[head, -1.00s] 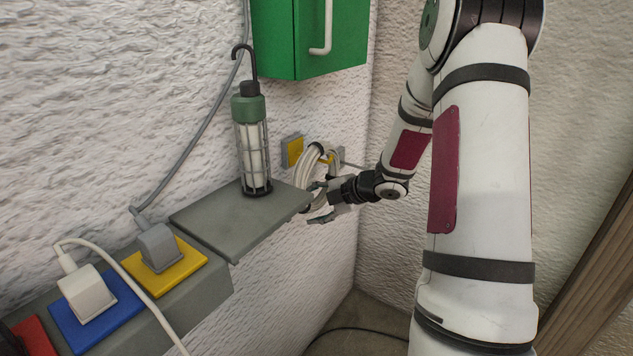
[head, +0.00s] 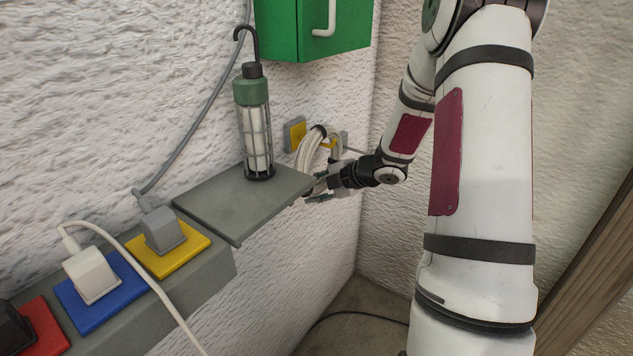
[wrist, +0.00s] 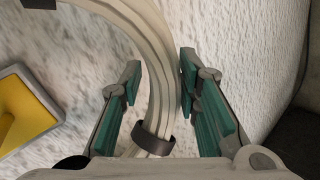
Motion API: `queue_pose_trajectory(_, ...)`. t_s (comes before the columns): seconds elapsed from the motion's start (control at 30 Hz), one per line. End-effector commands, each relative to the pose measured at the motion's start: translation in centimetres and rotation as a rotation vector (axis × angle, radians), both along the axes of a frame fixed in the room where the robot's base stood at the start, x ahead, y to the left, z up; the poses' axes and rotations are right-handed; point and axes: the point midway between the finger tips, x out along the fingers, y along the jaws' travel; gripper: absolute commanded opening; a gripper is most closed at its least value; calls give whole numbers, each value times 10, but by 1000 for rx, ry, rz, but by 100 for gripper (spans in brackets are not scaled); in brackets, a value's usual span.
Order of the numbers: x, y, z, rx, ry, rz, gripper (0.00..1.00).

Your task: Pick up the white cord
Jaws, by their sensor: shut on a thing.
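The white cord (head: 307,151) is a bundled coil hanging against the wall at a yellow holder, just past the grey shelf in the head view. In the wrist view the cord bundle (wrist: 160,88) curves down between the two green-padded fingers, with a dark band around it lower down. My gripper (head: 316,189) is shut on the coil's lower part, beside the shelf's right corner. It also shows in the wrist view (wrist: 158,78), one finger on each side of the bundle. The coil's lower end is partly hidden by my gripper.
A caged work lamp (head: 255,130) stands on the grey shelf (head: 235,205), left of my gripper. A green cabinet (head: 315,30) hangs above. A white plug (head: 90,275) with its own white lead and a grey plug (head: 163,230) sit at front left.

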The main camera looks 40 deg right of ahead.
Motion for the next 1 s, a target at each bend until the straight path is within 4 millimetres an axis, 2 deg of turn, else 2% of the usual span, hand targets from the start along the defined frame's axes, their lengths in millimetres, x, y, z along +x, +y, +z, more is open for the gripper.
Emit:
queue_pose_trajectory(0.33, 1, 0, 39, -4, -5, 3, 0)
queue_pose_trajectory(0.8, -97, -6, 44, 0, -1, -3, 0)
queue_pose_trajectory(1.0, -131, -8, 47, -1, -2, -2, 0)
